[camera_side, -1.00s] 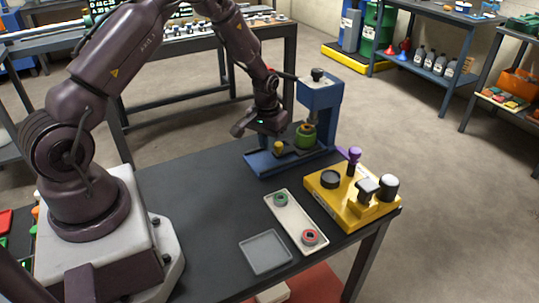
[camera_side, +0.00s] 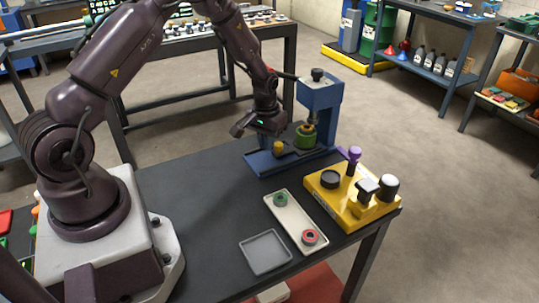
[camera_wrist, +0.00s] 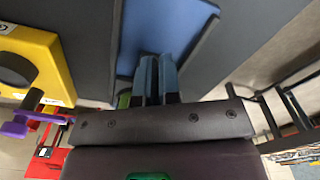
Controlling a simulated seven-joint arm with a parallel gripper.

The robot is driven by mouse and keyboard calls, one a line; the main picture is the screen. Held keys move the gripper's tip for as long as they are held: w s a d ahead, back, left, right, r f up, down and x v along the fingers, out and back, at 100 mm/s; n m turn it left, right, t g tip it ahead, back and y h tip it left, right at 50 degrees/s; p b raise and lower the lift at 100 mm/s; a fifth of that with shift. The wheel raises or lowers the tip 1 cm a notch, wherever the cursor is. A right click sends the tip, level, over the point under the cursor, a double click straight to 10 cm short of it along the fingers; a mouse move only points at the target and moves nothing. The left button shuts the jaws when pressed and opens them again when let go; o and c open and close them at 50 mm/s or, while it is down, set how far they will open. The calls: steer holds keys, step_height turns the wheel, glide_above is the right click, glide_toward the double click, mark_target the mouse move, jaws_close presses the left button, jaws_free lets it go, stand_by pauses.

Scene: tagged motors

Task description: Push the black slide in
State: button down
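The blue press (camera_side: 320,105) stands at the back of the dark table, with a green ring-shaped part (camera_side: 304,136) under its column. A yellow block (camera_side: 279,147) sits on the press base left of the green part. A dark strip (camera_side: 296,152) lies low between them; I cannot tell surely whether it is the black slide. My gripper (camera_wrist: 157,75) has its two blue-grey fingers close together, with only a thin line between them and nothing visible held. In the side view its dark body hangs just left of the press column, above the base; its fingertips are hard to make out there.
A yellow fixture (camera_side: 335,205) with a purple-topped lever (camera_side: 353,156) and black knobs stands right of the press. A pale tray (camera_side: 292,222) with a green and a red ring and an empty grey tray (camera_side: 266,252) lie in front. The left tabletop is clear.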

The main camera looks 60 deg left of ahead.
steer(key=s+r, duration=0.4)
steer(key=r, duration=0.1)
steer(key=shift+d, duration=0.15)
stand_by(0.5)
steer(key=s+d+r+m+t, duration=0.1)
steer(key=s+d+r+m, duration=0.1)
steer(key=s+d+r, duration=0.3)
steer(key=s+d+r+m+t, duration=0.2)
steer(key=s+d+r, duration=0.3)
steer(key=r, duration=0.6)
steer(key=s+d+r+m+t, duration=0.2)
steer(key=s+d+r, duration=0.3)
steer(key=s+r, duration=0.2)
step_height(320, 180, up, 2)
steer(key=shift+d+r, duration=0.1)
steer(key=shift+d, duration=0.15)
steer(key=c, duration=1.8)
jaws_free()
steer(key=shift+s, duration=0.1)
steer(key=shift+c, duration=0.2)
